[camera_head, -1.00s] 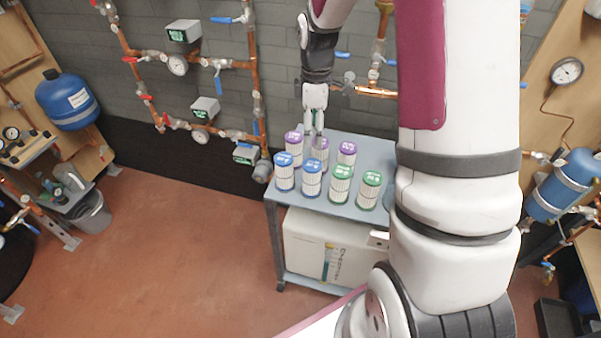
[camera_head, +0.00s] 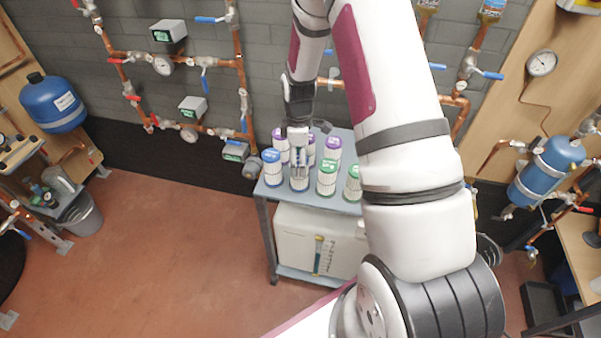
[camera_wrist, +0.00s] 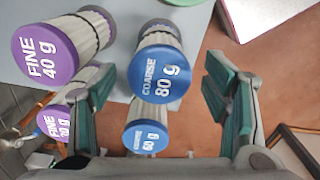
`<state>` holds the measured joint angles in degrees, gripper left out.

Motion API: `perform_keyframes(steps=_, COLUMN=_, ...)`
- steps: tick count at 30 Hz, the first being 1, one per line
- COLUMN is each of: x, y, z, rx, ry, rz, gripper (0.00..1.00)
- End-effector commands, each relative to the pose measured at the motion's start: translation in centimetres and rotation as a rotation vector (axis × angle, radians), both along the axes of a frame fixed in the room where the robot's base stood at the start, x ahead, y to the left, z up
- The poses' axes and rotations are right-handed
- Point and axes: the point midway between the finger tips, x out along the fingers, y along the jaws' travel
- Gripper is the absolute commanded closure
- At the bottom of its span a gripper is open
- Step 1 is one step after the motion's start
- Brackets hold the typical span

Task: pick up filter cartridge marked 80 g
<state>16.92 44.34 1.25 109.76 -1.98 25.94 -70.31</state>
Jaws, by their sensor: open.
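The filter cartridge marked 80 g (camera_wrist: 160,75) has a blue cap reading "COARSE 80 g" and a pale pleated body. In the head view it appears to be the right-hand blue-capped cartridge (camera_head: 299,184), standing on the cart and partly covered by my gripper. My gripper (camera_head: 298,155) is right above it. In the wrist view my gripper (camera_wrist: 161,97) is open and empty-looking, its green-padded fingers apart on either side of the blue caps. Whether the fingers reach down beside the 80 g body is unclear.
A blue-capped 60 g cartridge (camera_wrist: 146,137) stands close by. Purple-capped cartridges, one marked 40 g (camera_wrist: 45,55), stand near the left finger. Green-capped cartridges (camera_head: 327,180) stand to the right on the cart (camera_head: 263,190). Pipes and valves line the wall behind.

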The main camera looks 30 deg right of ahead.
Motion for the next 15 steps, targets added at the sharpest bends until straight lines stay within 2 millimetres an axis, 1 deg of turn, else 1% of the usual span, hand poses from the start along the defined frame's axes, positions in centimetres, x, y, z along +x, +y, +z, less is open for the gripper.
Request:
perform_keyframes(steps=1, x=-0.1, y=0.01, z=-0.54, rx=0.0, ry=0.002, rz=0.0, gripper=0.31)
perform_keyframes(steps=3, x=-0.04, y=-0.03, z=-0.93, rx=-0.001, ry=0.001, rz=0.0, gripper=0.31)
perform_keyframes(steps=11, x=0.02, y=-0.04, z=-1.1, rx=-0.001, ry=-0.001, rz=-0.001, gripper=0.31)
perform_keyframes(steps=12, x=0.03, y=-0.03, z=-1.1, rx=-0.001, ry=-0.001, rz=-0.001, gripper=0.4)
perform_keyframes(steps=14, x=0.02, y=-0.02, z=-1.1, rx=-0.001, ry=-0.001, rz=-0.001, gripper=0.53)
perform_keyframes(steps=15, x=0.02, y=-0.02, z=-1.09, rx=-0.001, ry=-0.001, rz=-0.001, gripper=0.63)
